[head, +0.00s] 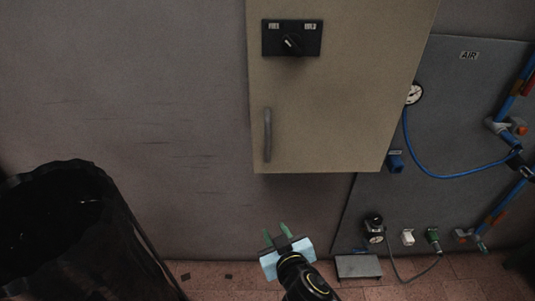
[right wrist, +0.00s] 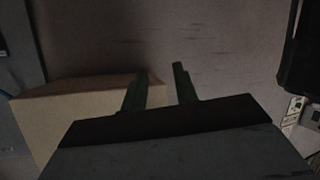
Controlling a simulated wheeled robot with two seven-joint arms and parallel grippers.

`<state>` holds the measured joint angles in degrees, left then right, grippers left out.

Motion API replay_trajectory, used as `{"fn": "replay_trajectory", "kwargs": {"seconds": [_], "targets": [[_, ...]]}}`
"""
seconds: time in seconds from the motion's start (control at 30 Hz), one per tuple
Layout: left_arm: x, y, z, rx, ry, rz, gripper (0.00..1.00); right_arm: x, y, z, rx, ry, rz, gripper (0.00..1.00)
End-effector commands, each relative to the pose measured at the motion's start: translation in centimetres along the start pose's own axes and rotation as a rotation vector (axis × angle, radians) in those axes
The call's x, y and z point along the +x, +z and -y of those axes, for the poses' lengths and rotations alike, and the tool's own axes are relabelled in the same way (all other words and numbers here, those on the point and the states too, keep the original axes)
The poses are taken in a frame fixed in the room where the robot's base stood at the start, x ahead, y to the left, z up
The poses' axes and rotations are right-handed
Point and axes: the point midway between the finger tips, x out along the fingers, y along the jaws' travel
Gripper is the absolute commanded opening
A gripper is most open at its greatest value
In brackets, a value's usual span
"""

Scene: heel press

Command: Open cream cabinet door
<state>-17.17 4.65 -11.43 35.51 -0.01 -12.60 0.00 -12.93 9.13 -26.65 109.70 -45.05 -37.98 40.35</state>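The cream cabinet door (head: 340,95) is shut on the wall at the upper middle of the head view. Its grey vertical bar handle (head: 267,135) is near the lower left edge. My right gripper (head: 276,233) is below the cabinet, apart from the handle, with its two green fingers spread and nothing between them. In the right wrist view the open fingers (right wrist: 159,84) show against the wall, and a cream box-shaped surface (right wrist: 85,110), probably the cabinet, is at the left. The handle does not show there. My left gripper is not in view.
A black panel with a rotary switch (head: 291,40) is on the door's upper part. A dark bin (head: 95,240) stands at the lower left. A grey AIR panel (head: 465,95) with a gauge and blue hoses (head: 440,174) is at the right. The wall left of the cabinet is clear.

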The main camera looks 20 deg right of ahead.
Motion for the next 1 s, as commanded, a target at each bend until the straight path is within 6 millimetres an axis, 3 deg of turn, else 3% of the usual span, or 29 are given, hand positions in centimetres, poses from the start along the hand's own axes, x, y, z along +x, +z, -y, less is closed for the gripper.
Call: {"fn": "replay_trajectory", "kwargs": {"seconds": [0.03,0.1,0.2,0.3,0.43,0.57,1.0], "targets": [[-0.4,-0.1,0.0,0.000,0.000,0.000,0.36,-1.4,-4.4,-0.6,0.036,0.021,-0.083,0.29],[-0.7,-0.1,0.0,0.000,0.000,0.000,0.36,-3.2,-8.8,-1.4,0.085,0.048,-0.173,0.29],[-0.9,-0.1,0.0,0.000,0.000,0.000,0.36,-5.5,-13.2,-2.6,0.147,0.078,-0.271,0.29],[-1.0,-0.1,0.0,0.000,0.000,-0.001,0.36,-7.2,-15.8,-3.4,0.190,0.095,-0.332,0.29],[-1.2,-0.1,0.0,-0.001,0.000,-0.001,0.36,-7.7,-17.2,-3.9,0.211,0.105,-0.363,0.29],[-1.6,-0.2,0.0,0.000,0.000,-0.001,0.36,-6.5,-17.8,-4.1,0.209,0.106,-0.366,0.29],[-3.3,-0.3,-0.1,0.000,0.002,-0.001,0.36,1.6,-20.7,-5.3,0.208,0.105,-0.363,0.29]]}}
